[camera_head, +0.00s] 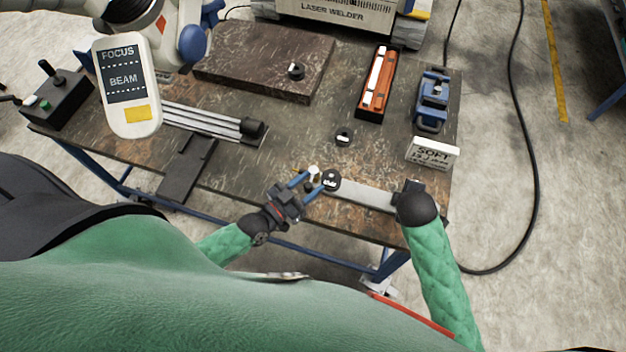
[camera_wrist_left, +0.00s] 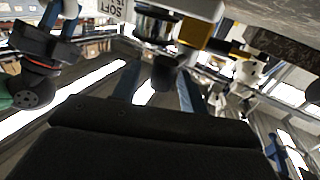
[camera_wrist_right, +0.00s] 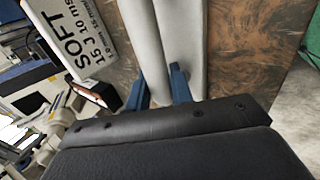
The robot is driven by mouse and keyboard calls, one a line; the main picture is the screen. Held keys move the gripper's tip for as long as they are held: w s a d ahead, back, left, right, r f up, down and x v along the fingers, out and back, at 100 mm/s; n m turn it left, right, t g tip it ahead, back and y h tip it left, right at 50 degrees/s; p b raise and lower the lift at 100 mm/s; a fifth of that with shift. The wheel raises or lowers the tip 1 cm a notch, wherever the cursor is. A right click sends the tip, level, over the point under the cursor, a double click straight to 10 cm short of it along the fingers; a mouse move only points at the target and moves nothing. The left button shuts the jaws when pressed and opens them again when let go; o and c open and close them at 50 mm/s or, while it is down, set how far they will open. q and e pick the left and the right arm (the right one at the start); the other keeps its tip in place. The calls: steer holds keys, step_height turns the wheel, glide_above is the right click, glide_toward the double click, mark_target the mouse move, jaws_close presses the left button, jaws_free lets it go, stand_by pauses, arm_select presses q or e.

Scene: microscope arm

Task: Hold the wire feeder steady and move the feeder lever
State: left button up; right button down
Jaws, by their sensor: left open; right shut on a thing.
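The wire feeder (camera_head: 362,194) is a long pale grey body lying near the table's front edge, with a round black-and-white part at its left end. It also shows as a pale body in the right wrist view (camera_wrist_right: 190,40). My right gripper (camera_wrist_right: 158,88) is shut on this body; in the head view its fingers are mostly hidden by my arm. My left gripper (camera_head: 312,184) is open at the feeder's left end, blue fingers either side of small parts. In the left wrist view a dark knob (camera_wrist_left: 163,72), which may be the feeder lever, shows between the fingers; contact is unclear.
A SOFT sign (camera_head: 432,153) stands just behind the feeder's right end. A small black disc (camera_head: 344,137), an orange tray (camera_head: 376,85) and a blue clamp-like tool (camera_head: 432,100) lie farther back. A dark plate (camera_head: 265,62) and several rods (camera_head: 200,120) are to the left.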

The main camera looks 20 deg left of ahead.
arm_select(q)
steer(key=shift+x, duration=0.85)
jaws_close()
steer(key=shift+w+d+r+n+t+y, duration=0.1)
steer(key=shift+d+n+t+y, duration=0.2)
steer(key=shift+y, duration=0.2)
steer(key=shift+d+n+t+y, duration=0.15)
steer(key=shift+n+t+y, duration=0.05)
steer(key=shift+n+y, duration=0.25)
steer(key=shift+w+d+n+t+y, duration=0.15)
steer(key=shift+n+t+y, duration=0.15)
steer(key=shift+n+y, duration=0.6)
steer(key=shift+w+d+n+t+y, duration=0.1)
steer(key=shift+d+n+t+y, duration=0.25)
steer(key=shift+y, duration=0.9)
steer(key=shift+a, duration=0.15)
jaws_free()
arm_select(e)
steer(key=shift+r, duration=0.1)
